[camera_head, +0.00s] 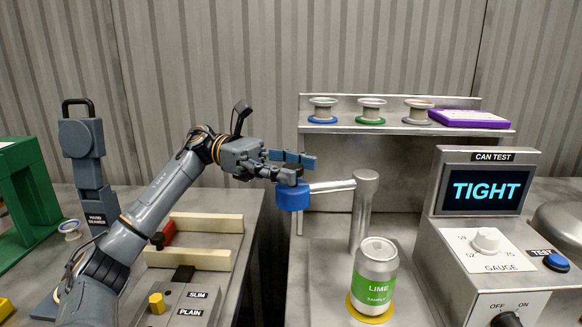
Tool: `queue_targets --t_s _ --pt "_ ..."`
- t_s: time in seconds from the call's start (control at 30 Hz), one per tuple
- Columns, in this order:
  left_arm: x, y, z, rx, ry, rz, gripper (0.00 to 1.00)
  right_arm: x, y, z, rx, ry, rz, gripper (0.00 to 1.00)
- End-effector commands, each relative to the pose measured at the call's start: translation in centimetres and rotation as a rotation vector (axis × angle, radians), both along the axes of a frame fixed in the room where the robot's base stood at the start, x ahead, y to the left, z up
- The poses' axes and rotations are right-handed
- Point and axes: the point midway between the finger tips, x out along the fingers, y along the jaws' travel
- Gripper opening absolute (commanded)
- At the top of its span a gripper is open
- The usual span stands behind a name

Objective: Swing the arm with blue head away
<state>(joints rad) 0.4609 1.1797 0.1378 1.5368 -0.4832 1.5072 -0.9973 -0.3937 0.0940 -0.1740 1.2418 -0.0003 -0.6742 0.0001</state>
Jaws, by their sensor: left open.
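The swing arm (332,186) is a pale bar that reaches left from a grey post (363,215) on the right bench. Its blue head (293,195) hangs at the bar's left end, over the bench's left edge and clear of the can. My left gripper (298,164) is open at the blue head, its fingers just above and beside it; I cannot tell whether they touch. A green-labelled LIME can (376,277) stands upright on a yellow disc (369,312), below and right of the post. My right gripper is not in view.
The CAN TEST screen (487,189) reads TIGHT, above a gauge knob (487,240) and a blue TEST button (556,262). A back shelf (340,127) holds several spools and a purple case (467,119). The hand seamer (88,170) stands at left.

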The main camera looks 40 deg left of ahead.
Motion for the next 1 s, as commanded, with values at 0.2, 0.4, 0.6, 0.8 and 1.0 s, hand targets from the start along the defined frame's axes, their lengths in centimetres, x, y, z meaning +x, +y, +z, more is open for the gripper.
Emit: queue_targets --t_s 0.2,0.4,0.6,0.8,1.0 --pt "-0.2 1.4 0.0 -0.001 0.001 0.002 0.54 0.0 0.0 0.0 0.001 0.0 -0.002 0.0" --pt "-0.9 5.5 0.1 -0.002 0.0 0.006 0.54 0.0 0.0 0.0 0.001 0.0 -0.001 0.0" --pt "-1.6 9.5 0.1 -0.003 -0.002 0.005 0.54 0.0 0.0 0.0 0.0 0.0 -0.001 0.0" --pt "-2.0 11.5 0.0 -0.001 -0.001 0.003 0.54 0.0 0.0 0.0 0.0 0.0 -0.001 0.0" --pt "-2.1 12.0 -0.1 0.0 0.0 0.002 0.54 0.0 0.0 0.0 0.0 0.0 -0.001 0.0"
